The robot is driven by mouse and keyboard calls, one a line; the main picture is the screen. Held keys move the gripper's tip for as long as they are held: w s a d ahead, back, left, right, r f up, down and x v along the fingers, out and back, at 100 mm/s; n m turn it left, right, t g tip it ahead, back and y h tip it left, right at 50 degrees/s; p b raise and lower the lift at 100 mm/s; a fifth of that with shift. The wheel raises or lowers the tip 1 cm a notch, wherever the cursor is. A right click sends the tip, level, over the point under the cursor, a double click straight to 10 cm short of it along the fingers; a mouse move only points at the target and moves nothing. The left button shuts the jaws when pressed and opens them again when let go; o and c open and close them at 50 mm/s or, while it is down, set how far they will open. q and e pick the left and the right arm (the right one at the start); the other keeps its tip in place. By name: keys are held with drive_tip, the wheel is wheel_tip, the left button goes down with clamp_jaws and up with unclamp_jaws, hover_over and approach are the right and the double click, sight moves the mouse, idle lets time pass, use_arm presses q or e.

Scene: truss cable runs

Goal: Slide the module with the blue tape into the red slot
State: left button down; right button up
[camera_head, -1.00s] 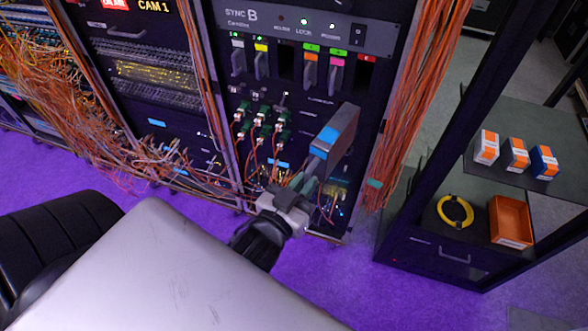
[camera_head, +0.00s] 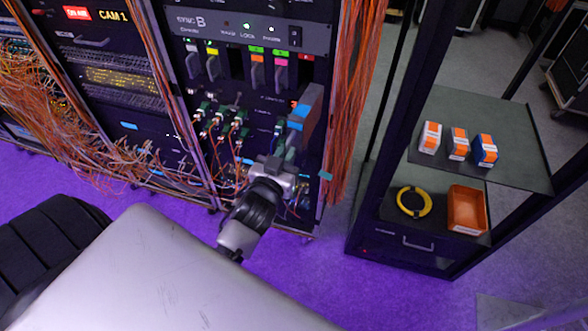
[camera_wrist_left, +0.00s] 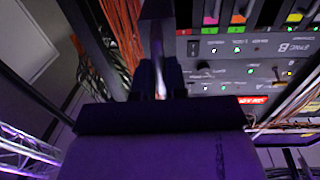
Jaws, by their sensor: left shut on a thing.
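The module with the blue tape (camera_head: 306,108) is a grey block with a blue band, held in front of the rack. My left gripper (camera_head: 285,157) is shut on its lower end. The red label (camera_head: 307,58) marks the slot at the right end of the row under the SYNC B panel. The module stands below that label, its top apart from it in the picture; I cannot tell the depth gap. The slot opening is partly hard to see. In the left wrist view, the gripper fingers (camera_wrist_left: 158,78) hold the dark module (camera_wrist_left: 154,30), its far end cut off. My right gripper is not in view.
Other modules with yellow (camera_head: 212,51), orange and pink labels fill neighbouring slots. Green connectors with orange cables (camera_head: 222,125) stand left of the module. An orange cable bundle (camera_head: 350,100) hangs close on the right. A shelf (camera_head: 470,115) with small boxes stands farther right.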

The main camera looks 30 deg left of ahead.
use_arm(q)
drive_tip(key=w+a+n+y, duration=0.1)
drive_tip(key=w+a, duration=0.3)
drive_tip(key=w, duration=0.1)
drive_tip(key=shift+w+a+r+y, duration=0.3)
drive_tip(key=shift+w+a+r, duration=0.1)
drive_tip(key=shift+r+p, duration=0.1)
drive_tip(key=shift+p, duration=0.4)
idle(0.4)
drive_tip(key=b+x, duration=0.1)
drive_tip(key=x, duration=0.3)
drive_tip(key=shift+w, duration=0.2)
idle(0.5)
drive_tip(key=shift+a, duration=0.1)
idle(0.4)
